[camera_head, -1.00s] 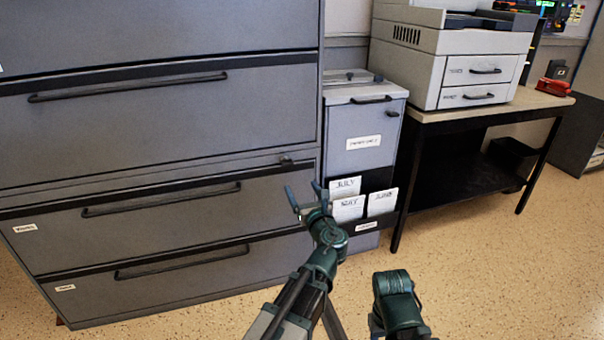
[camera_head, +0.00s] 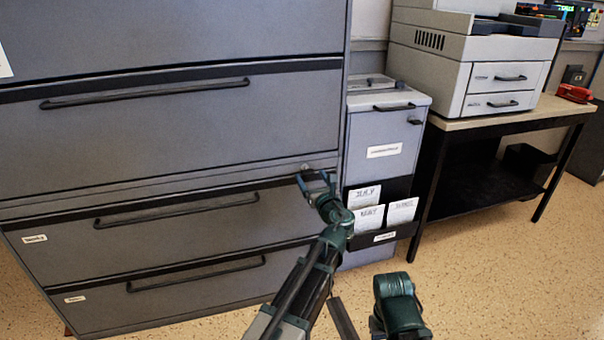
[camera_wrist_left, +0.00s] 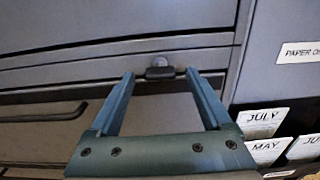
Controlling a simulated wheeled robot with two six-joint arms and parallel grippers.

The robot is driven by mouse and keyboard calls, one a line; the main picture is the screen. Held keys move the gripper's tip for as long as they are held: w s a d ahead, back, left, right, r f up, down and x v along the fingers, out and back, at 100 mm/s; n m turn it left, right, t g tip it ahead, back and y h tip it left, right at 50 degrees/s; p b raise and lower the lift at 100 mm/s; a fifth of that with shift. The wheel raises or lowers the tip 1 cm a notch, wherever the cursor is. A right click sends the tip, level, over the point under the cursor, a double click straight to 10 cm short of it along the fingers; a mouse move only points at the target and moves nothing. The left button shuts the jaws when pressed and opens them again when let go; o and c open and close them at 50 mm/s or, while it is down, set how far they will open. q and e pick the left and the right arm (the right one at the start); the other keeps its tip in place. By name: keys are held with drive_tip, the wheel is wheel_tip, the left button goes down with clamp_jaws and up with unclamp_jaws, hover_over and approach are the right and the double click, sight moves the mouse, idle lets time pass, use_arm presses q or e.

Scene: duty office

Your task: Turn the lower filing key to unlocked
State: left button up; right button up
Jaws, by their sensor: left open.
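The lower filing key is a small dark key in a round lock on the grey filing cabinet (camera_head: 190,115). In the head view its lock (camera_head: 305,167) shows just above my left gripper (camera_head: 314,179), which partly hides the key. In the left wrist view the key (camera_wrist_left: 160,73) lies crosswise below the round lock face, between the tips of my open left gripper (camera_wrist_left: 160,75). I cannot tell whether the fingers touch the key. The right gripper is not in view.
Long drawer handles (camera_head: 178,211) stick out from the cabinet front. To its right stand a paper bin (camera_head: 385,130) with labelled cards in a black holder, and a table (camera_head: 470,123) with a printer (camera_head: 475,65). The speckled floor (camera_head: 490,270) at right is clear.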

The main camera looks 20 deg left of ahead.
use_arm(q)
drive_tip(key=shift+w+a, duration=0.4)
drive_tip(key=shift+w, duration=0.15)
clamp_jaws()
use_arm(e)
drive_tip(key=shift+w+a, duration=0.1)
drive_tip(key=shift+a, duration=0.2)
use_arm(q)
drive_tip(key=shift+n, duration=0.3)
drive_tip(key=n, duration=0.3)
drive_tip(key=shift+s+n, duration=0.1)
drive_tip(key=shift+n, duration=0.3)
drive_tip(key=n, duration=0.4)
drive_tip(key=shift+a+f+n, duration=0.1)
drive_tip(key=shift+n, duration=0.2)
drive_tip(key=n, duration=0.4)
drive_tip(key=shift+s+f+n, duration=0.1)
drive_tip(key=shift+f+n, duration=0.05)
drive_tip(key=shift+n, duration=2.25)
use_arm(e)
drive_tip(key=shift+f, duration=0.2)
